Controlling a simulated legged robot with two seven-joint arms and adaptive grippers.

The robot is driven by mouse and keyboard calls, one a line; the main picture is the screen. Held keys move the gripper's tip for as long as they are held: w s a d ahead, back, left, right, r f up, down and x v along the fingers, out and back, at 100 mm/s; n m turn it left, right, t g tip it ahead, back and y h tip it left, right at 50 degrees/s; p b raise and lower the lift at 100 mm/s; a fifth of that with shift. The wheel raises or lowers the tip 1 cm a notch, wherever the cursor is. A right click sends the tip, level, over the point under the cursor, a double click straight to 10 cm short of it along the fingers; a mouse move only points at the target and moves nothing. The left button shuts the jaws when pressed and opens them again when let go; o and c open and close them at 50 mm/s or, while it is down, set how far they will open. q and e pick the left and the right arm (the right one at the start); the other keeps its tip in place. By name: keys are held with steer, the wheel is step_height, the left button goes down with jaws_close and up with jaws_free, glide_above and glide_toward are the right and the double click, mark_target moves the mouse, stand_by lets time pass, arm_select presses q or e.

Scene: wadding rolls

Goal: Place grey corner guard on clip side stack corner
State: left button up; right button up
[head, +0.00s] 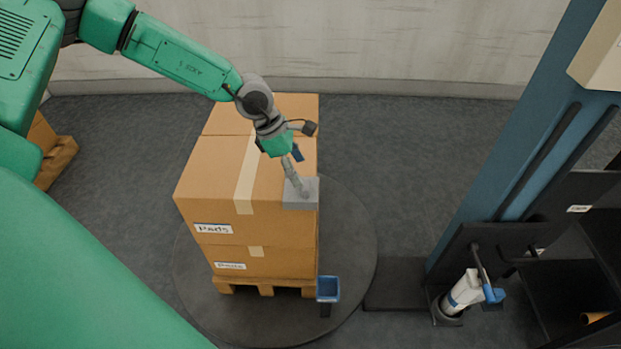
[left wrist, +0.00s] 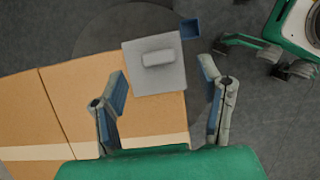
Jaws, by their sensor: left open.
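The grey corner guard (head: 301,199) is a grey piece with a raised block on top. It sits at the near right top corner of the box stack (head: 275,225). In the left wrist view the guard (left wrist: 170,82) lies over the corner of the tan box top (left wrist: 125,110). My left gripper (head: 295,174) is over the guard, its fingers pointing down. In the left wrist view my left gripper (left wrist: 162,70) is open, with one blue-padded finger on each side of the guard's image. Nothing shows clamped between them. The guard's underside is hidden.
The boxes stand on a wooden pallet (head: 265,286) on a dark round plate (head: 350,250). A small blue holder (head: 328,289) stands at the stack's near right corner. A blue post (head: 515,130) and a white-and-blue tool (head: 465,290) are at the right.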

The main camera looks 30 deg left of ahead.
arm_select(q)
step_height(320, 180, up, 5)
steer(key=s, duration=0.1)
steer(key=s+d+f+m+g+y, duration=0.15)
steer(key=s+f+m+y, duration=0.35)
steer(key=s+f+m, duration=0.75)
steer(key=s+d+f+m, duration=0.1)
steer(key=s+d+m, duration=0.1)
steer(key=s+m, duration=0.4)
steer(key=s+d+f+m, duration=0.1)
steer(key=s+d+m, duration=0.2)
steer(key=s+m, duration=0.3)
steer(key=s, duration=0.3)
steer(key=shift+h+p, duration=0.3)
steer(key=shift+h, duration=0.1)
arm_select(e)
steer(key=shift+d+r, duration=0.3)
steer(key=shift+r, duration=0.05)
